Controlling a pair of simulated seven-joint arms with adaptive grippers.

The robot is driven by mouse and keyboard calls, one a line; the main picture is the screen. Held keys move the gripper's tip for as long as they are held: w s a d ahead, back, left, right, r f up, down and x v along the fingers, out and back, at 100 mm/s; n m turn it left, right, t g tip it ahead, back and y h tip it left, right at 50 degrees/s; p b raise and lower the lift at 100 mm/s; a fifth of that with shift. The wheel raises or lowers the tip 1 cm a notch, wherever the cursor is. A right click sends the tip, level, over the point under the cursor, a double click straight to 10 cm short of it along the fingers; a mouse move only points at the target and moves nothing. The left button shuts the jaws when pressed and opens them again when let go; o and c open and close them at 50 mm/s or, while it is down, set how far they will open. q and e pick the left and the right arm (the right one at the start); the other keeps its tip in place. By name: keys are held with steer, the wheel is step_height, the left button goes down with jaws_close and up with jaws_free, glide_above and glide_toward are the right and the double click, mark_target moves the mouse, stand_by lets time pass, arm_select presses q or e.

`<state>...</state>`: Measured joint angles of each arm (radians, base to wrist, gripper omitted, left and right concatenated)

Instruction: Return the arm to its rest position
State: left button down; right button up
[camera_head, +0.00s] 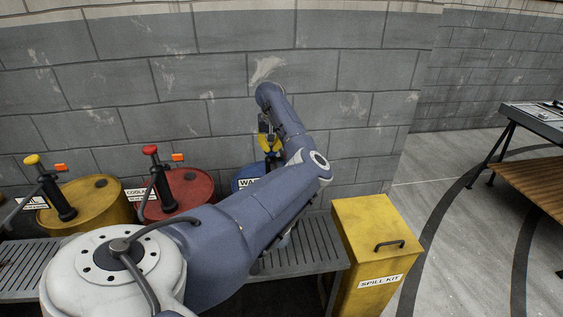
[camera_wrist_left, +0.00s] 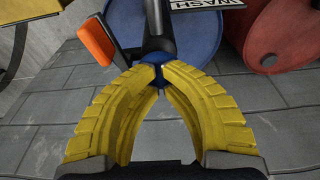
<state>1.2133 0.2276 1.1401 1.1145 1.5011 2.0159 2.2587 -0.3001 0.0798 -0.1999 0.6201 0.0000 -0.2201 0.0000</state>
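My left arm reaches across the bench in the head view. Its left gripper (camera_head: 269,143) has yellow fingers and is by the blue wash drum (camera_head: 243,172), with the arm hiding much of that drum. In the left wrist view the yellow fingers (camera_wrist_left: 160,86) curve together and their tips come close to meeting. A blue pump knob (camera_wrist_left: 158,67) shows right at the tips. I cannot tell whether they touch it. The black pump (camera_wrist_left: 160,30) and its orange spout tip (camera_wrist_left: 96,42) stand over the blue drum (camera_wrist_left: 198,45). My right gripper is not in view.
A red coolant drum (camera_head: 190,190) and a yellow drum (camera_head: 98,203), each with a pump, stand left on the slatted bench (camera_head: 310,258). A yellow spill kit box (camera_head: 375,235) stands right of the bench. A block wall (camera_head: 200,75) is behind.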

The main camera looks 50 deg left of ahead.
arm_select(q)
steer(key=shift+f, duration=0.4)
stand_by(0.3)
steer(key=shift+w+a+r+v, duration=0.1)
steer(key=shift+w+a+v, duration=0.15)
steer(key=shift+v, duration=1.25)
steer(key=shift+w+a+r+v, duration=0.1)
steer(key=shift+a+v, duration=0.15)
steer(key=shift+v, duration=1.25)
steer(key=shift+w+a+v, duration=0.2)
steer(key=shift+a+v, duration=0.1)
steer(key=shift+v, duration=1.2)
steer(key=shift+f, duration=0.4)
